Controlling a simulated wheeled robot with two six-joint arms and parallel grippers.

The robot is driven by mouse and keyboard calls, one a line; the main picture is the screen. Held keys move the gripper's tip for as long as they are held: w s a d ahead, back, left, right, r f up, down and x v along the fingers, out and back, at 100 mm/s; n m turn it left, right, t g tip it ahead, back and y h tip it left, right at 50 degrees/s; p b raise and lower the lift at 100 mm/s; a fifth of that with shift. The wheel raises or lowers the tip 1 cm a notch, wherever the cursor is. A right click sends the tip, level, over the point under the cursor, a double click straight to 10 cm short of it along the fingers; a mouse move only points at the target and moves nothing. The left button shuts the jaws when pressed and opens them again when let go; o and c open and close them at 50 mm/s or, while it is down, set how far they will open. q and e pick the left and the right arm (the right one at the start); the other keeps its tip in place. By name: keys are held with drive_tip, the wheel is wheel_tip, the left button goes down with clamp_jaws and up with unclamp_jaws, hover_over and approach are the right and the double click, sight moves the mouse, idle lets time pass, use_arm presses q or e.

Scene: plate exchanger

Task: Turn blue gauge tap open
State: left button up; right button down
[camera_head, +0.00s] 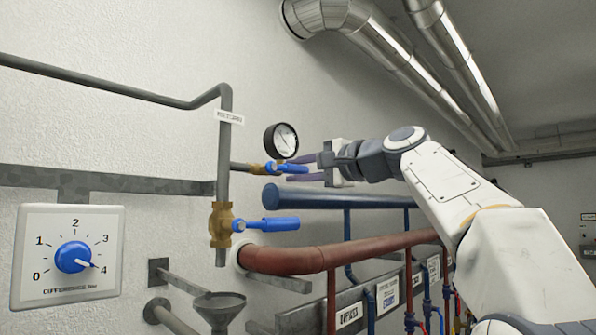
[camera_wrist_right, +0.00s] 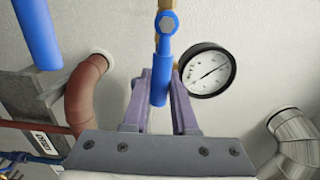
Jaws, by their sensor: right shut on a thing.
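The blue gauge tap (camera_head: 279,167) is a small lever on a brass valve below the round pressure gauge (camera_head: 281,140). Its handle points right in the head view. My right gripper (camera_head: 298,168) reaches in from the right, its two purple fingers on either side of the handle. In the right wrist view the blue handle (camera_wrist_right: 160,88) lies between the fingers of my right gripper (camera_wrist_right: 160,76), which is shut on it. The gauge (camera_wrist_right: 206,71) shows beside the fingers there. Part of the handle is hidden by the near finger in the head view. My left gripper is out of view.
A second brass valve (camera_head: 221,224) with a larger blue lever (camera_head: 268,223) sits below on the grey vertical pipe. A blue pipe (camera_head: 340,197) and a red pipe (camera_head: 330,255) run below my right arm. A dial panel (camera_head: 109,225) is at left, a funnel (camera_head: 220,304) at the bottom.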

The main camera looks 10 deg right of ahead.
drive_tip(key=c, duration=0.7)
unclamp_jaws()
drive_tip(key=shift+a+r, duration=0.1)
drive_tip(key=shift+s, duration=0.1)
drive_tip(key=shift+s+d, duration=0.25)
drive_tip(key=shift+d, duration=0.05)
drive_tip(key=b+v, duration=0.3)
drive_tip(key=v, duration=0.6)
drive_tip(key=shift+s+d+b, duration=0.15)
drive_tip(key=shift+s+b, duration=0.1)
drive_tip(key=shift+b, duration=0.1)
